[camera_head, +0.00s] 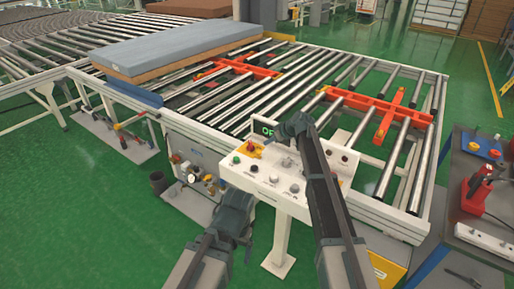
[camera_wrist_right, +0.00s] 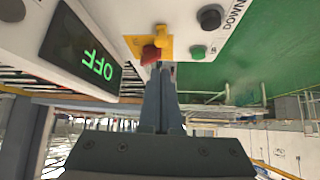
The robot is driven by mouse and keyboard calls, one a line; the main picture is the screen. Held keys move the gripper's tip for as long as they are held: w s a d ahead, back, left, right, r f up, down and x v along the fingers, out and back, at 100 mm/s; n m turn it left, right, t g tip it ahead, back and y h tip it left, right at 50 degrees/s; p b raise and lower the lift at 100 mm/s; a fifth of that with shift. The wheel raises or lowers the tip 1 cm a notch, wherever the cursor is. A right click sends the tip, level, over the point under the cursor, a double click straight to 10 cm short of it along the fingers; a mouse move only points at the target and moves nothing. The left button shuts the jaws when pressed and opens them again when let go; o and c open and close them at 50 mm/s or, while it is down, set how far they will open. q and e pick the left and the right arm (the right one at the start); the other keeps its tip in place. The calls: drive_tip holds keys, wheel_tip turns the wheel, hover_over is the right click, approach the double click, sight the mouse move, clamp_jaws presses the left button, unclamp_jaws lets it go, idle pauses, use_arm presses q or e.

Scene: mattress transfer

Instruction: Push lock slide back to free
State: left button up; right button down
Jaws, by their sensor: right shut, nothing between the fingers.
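The yellow lock slide (camera_wrist_right: 150,42) with a red knob (camera_wrist_right: 151,54) sits on the white control panel (camera_head: 238,172). In the head view this lock (camera_head: 252,149) is at the panel's upper left, partly hidden by my right gripper (camera_head: 266,140). In the wrist view my right gripper (camera_wrist_right: 160,68) is shut and empty, its tips right at the red knob; I cannot tell whether they touch. My left gripper (camera_head: 236,222) hangs left of the panel, clear of it; its fingers are not clear enough to judge.
A display (camera_wrist_right: 82,50) reads OFF in green, beside the lock. Several buttons and knobs cover the panel, including a green button (camera_wrist_right: 198,52) and a black one (camera_wrist_right: 210,18). Behind it stands a roller conveyor (camera_head: 290,85) with a blue-grey mattress (camera_head: 180,45). A tool table stands right.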

drive_tip(key=shift+f, duration=0.15)
drive_tip(key=b, duration=0.7)
hover_over(264, 160)
drive_tip(key=w+a, duration=0.2)
drive_tip(key=a, duration=0.1)
wheel_tip(264, 160, down, 7)
drive_tip(key=shift+f, duration=0.1)
drive_tip(key=shift+d, duration=0.1)
drive_tip(key=s+d, duration=0.2)
drive_tip(key=d, duration=0.1)
drive_tip(key=shift+s, duration=0.15)
drive_tip(key=shift+a, duration=0.1)
